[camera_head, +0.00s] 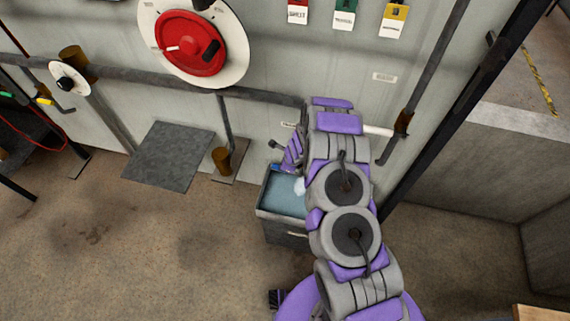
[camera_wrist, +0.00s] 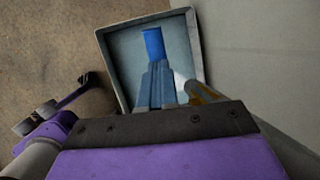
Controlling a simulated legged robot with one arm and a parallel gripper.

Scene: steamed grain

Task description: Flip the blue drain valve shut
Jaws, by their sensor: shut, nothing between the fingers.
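The blue drain valve handle (camera_wrist: 153,42) shows in the wrist view as a short bright-blue piece just past my fingertips. In the head view a small blue part (camera_head: 277,167) shows at the back edge of the basin, beside my arm's end. My gripper (camera_wrist: 155,64) is shut, with its fingers pointing at the blue handle. The fingertips look close to it or touching it; I cannot tell which. In the head view my arm hides most of the valve and the fingers.
A grey basin (camera_head: 263,213) stands on the floor under the valve, its rim (camera_wrist: 107,60) also in the wrist view. A red wheel dial (camera_head: 190,60) and several coloured tags (camera_head: 344,15) are on the wall. A metal plate (camera_head: 168,156) lies left; floor there is open.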

